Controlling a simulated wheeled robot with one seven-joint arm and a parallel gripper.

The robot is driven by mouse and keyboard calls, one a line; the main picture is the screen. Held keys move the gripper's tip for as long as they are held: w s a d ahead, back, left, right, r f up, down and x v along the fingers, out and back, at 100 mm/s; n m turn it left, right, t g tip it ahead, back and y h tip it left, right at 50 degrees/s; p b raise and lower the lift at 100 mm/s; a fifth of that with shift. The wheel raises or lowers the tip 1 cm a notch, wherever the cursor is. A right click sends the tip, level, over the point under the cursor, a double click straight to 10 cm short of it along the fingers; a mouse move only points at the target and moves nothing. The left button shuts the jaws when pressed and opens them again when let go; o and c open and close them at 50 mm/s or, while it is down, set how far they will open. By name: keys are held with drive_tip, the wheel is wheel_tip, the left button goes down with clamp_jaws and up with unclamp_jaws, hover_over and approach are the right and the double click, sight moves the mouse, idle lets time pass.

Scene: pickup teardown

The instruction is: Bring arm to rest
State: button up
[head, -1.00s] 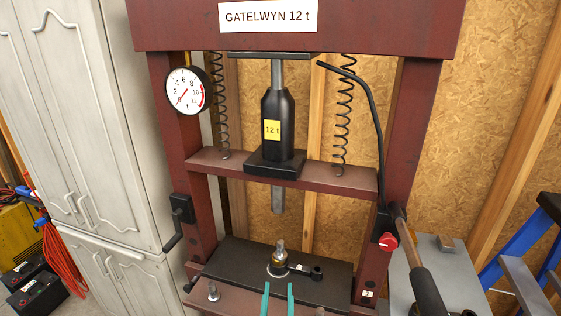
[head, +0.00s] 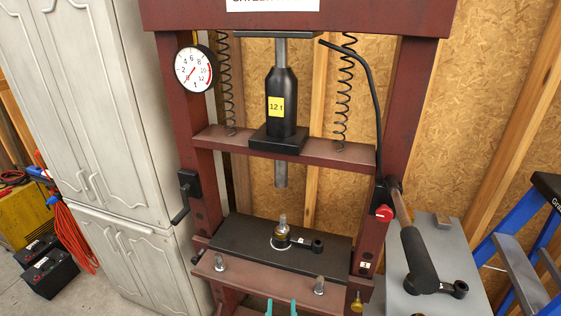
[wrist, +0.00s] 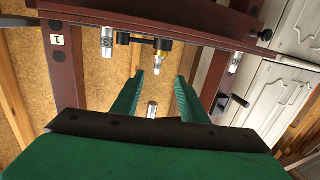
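My gripper (head: 281,306) shows at the bottom edge of the head view as two teal fingertips, apart, in front of the press's lower crossbeam. In the wrist view my gripper (wrist: 157,85) has both green fingers spread with nothing held between them. The rest of my arm is out of the head view. A ball-joint-like part (head: 282,232) with a short dark arm stands on the black bed plate (head: 235,245) of the dark red press. It also shows near the top of the wrist view (wrist: 160,46), apart from my fingers.
A black 12 t bottle jack (head: 282,103) sits on the press's crossbar above the bed. A blue stepladder (head: 515,260) stands far right, pale cabinets (head: 85,110) left.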

drive_tip(key=s+f+g, duration=0.1)
drive_tip(key=s+f, duration=0.2)
drive_tip(key=s, duration=0.6)
drive_tip(key=s+f, duration=0.3)
drive_tip(key=s, duration=0.5)
drive_tip(key=s+r+g, duration=0.1)
drive_tip(key=s+r, duration=0.2)
drive_tip(key=s, duration=1.3)
drive_tip(key=shift+s+a, duration=0.15)
drive_tip(key=shift+s, duration=0.15)
drive_tip(key=shift+w, duration=0.2)
drive_tip(key=shift+s+r, duration=0.1)
drive_tip(key=shift+s, duration=0.1)
